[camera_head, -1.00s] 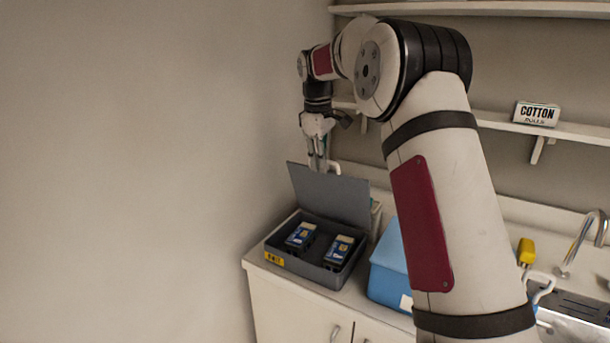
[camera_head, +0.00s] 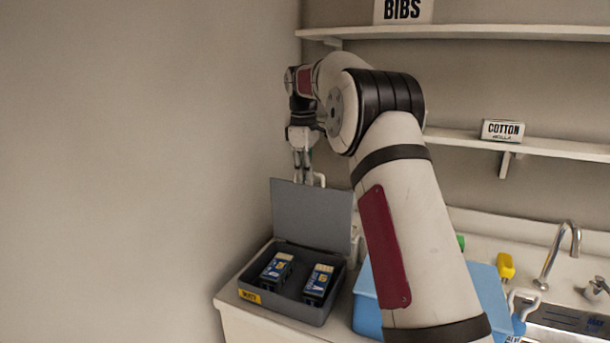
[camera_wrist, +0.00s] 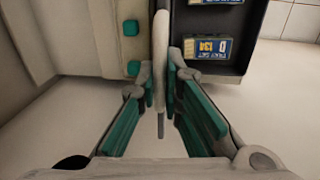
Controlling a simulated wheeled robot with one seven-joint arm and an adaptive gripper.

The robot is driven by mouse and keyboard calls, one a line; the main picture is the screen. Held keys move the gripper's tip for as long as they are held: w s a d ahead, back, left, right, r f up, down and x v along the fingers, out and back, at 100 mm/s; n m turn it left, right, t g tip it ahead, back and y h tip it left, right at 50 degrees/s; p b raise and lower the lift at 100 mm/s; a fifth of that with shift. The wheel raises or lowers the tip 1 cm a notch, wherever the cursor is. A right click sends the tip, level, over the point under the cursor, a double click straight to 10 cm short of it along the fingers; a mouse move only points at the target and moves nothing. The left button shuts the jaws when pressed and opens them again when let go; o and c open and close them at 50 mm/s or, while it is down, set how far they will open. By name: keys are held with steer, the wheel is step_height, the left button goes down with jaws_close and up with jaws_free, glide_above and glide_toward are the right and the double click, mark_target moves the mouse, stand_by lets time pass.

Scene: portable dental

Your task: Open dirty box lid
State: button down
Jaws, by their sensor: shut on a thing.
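The dirty box (camera_head: 247,295) is a grey open container with a small yellow label on its front, on the counter at the left. Its grey lid (camera_head: 311,216) stands raised, roughly upright, along the back edge. My gripper (camera_head: 303,180) is at the top edge of the lid, pointing down. In the wrist view my gripper (camera_wrist: 170,78) is shut on the white handle (camera_wrist: 160,50) of the lid, one finger on each side. The lid is seen nearly edge-on there. Two dark packs (camera_head: 276,269) with blue and yellow labels lie inside the box.
A blue box (camera_head: 367,310) stands right of the dirty box, partly hidden by my arm. A yellow item (camera_head: 505,266) and a sink with a tap (camera_head: 560,250) are further right. Shelves (camera_head: 470,30) run along the back wall. A plain wall is close on the left.

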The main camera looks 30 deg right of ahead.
steer(key=c, duration=1.7)
jaws_free()
step_height(320, 180, up, 8)
steer(key=shift+s+a+f, duration=0.25)
steer(key=shift+a, duration=0.05)
